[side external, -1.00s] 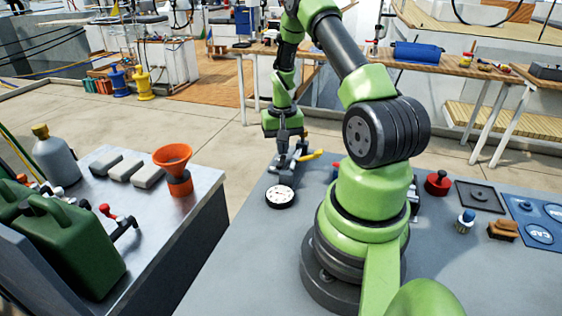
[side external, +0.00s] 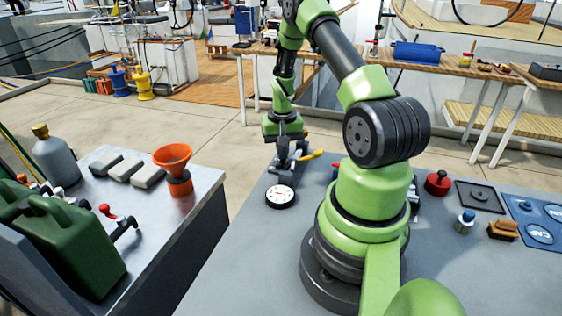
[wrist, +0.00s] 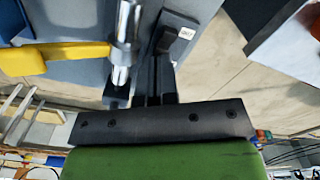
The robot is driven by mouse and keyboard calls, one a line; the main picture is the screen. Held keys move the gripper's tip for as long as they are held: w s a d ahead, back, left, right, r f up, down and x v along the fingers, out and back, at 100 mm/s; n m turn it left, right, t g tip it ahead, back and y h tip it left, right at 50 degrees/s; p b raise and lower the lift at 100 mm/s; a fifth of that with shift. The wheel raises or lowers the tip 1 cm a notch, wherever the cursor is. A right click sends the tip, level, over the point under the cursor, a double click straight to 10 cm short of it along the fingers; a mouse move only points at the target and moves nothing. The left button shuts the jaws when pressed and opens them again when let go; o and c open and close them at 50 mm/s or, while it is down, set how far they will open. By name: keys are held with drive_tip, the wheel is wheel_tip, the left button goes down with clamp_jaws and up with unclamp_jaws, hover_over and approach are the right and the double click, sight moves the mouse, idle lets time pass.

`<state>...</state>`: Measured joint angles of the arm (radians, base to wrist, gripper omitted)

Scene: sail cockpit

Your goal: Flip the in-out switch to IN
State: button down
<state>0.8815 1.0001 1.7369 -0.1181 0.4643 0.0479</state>
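The in-out switch looks like the dark rocker (wrist: 172,42) on a dark plate with a small white label, in the wrist view. The label is too small to read, and I cannot tell which way the switch is set. My gripper (wrist: 160,62) has its two dark fingers close together, with their tips by the rocker; I cannot tell if they touch it. In the side view my gripper (side external: 284,148) points down over the grey fitting at the table's far edge. Its fingertips and the switch are not clear there.
A yellow handle (wrist: 55,57) and a shiny metal cylinder (wrist: 125,45) are left of the fingers in the wrist view. A round white-faced gauge (side external: 281,196) lies nearer on the table (side external: 240,245). An orange funnel (side external: 173,160) stands on the left bench.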

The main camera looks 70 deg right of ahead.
drive_tip(key=shift+f, duration=0.15)
drive_tip(key=shift+r, duration=3.5)
drive_tip(key=w+a+r+n+t, duration=0.3)
drive_tip(key=w+a+r, duration=0.1)
drive_tip(key=a+r, duration=1)
drive_tip(key=s+a+r+n+t+y, duration=0.1)
drive_tip(key=s+a+r+n+t, duration=0.1)
drive_tip(key=s+a+r, duration=0.2)
drive_tip(key=s+a+r+n+t+y, duration=0.1)
drive_tip(key=s+a+r+n+t, duration=0.1)
drive_tip(key=s+a, duration=0.4)
drive_tip(key=a+r+n, duration=0.1)
drive_tip(key=a, duration=0.3)
drive_tip(key=shift+s+a+r, duration=0.25)
drive_tip(key=shift+s+r, duration=0.15)
